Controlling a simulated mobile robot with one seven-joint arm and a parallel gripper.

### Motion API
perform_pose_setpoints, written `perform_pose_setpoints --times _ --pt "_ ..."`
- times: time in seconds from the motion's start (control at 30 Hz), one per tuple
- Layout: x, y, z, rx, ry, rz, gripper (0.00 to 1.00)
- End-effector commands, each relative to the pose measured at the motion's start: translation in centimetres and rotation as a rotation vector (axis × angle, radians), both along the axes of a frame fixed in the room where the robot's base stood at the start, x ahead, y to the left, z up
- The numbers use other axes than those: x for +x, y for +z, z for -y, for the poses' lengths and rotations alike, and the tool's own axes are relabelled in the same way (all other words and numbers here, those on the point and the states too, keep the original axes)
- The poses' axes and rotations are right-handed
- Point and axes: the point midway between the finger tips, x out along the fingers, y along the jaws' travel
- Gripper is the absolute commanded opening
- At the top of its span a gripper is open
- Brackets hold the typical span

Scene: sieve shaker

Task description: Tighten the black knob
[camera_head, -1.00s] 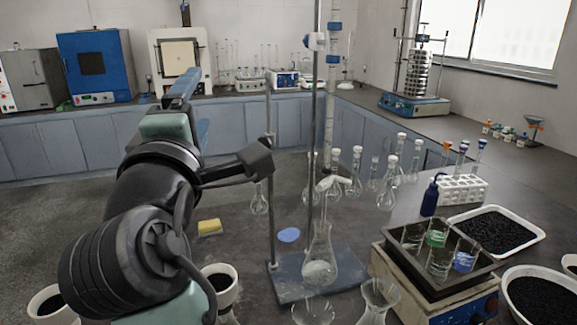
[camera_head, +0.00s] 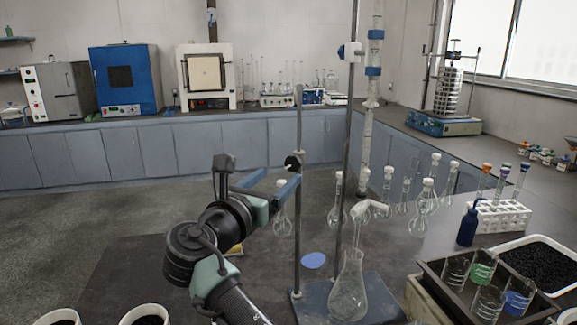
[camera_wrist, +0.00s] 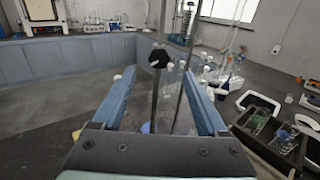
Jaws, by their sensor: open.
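A black knob (camera_head: 293,162) sits on a thin upright rod of the lab stand in the head view. It also shows in the wrist view (camera_wrist: 159,58), between and beyond my fingertips. My gripper (camera_head: 280,176) has blue fingers, is open and empty, and points toward this rod; in the wrist view the fingers (camera_wrist: 158,74) are spread wide. I cannot tell the exact gap to the knob. The sieve shaker (camera_head: 443,123) stands on the far right bench, with a stack of sieves and dark fittings at its top; these are too small to make out well.
The stand's blue base (camera_head: 385,294) carries a glass flask (camera_head: 348,290). Glass flasks hang around the stand. A tray of beakers (camera_head: 436,280), a white tube rack (camera_head: 500,215) and a blue bottle (camera_head: 468,228) are at right. Open floor (camera_head: 60,230) lies at left.

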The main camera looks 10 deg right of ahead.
Motion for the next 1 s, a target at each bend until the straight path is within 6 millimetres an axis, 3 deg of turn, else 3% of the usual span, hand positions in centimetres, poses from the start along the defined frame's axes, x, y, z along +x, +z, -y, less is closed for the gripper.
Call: perform_pose_setpoints --times 0.4,0.87,0.9,1.0 --pt "4.4 0.1 3.2 0.002 0.002 0.001 0.76" --pt "5.1 0.0 3.8 0.002 0.003 0.002 0.76" --pt "5.1 0.0 3.8 0.002 0.003 0.002 0.74" --pt "5.1 0.0 3.8 0.003 0.003 0.001 0.56"
